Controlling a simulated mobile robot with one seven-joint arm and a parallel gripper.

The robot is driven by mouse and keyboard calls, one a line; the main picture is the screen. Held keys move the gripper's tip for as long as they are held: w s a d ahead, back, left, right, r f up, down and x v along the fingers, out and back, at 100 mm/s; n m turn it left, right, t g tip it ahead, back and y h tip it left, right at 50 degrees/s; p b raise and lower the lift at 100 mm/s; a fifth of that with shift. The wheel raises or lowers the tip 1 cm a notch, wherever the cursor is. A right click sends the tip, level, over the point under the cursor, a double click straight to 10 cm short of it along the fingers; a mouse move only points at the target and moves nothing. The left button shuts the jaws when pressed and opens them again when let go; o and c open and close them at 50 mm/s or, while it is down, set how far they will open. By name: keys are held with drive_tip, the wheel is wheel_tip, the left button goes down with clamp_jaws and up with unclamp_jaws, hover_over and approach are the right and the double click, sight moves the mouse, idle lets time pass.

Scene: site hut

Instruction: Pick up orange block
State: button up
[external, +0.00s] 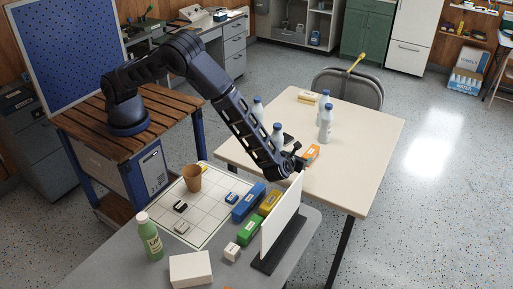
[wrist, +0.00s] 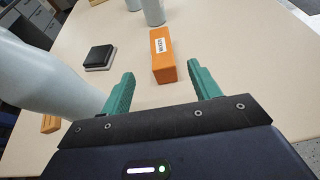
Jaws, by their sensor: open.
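The orange block (external: 312,153) lies on the cream table near its left side, just beyond my gripper.
Close by stand a bottle (external: 277,136) and another bottle (external: 326,124). A black square item (wrist: 99,56) lies left of the block. A large pale bottle (wrist: 40,75) looms at left in the wrist view. A white upright panel (external: 281,217) stands on the grey table. The cream table's right side is clear.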

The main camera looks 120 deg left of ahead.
sight(310, 153)
drive_tip(key=shift+a+f, duration=0.1)
drive_tip(key=shift+f, duration=0.15)
drive_tip(key=x, duration=1)
drive_tip(key=shift+w+a, duration=0.15)
drive_tip(key=shift+a, duration=0.15)
drive_tip(key=c, duration=1.1)
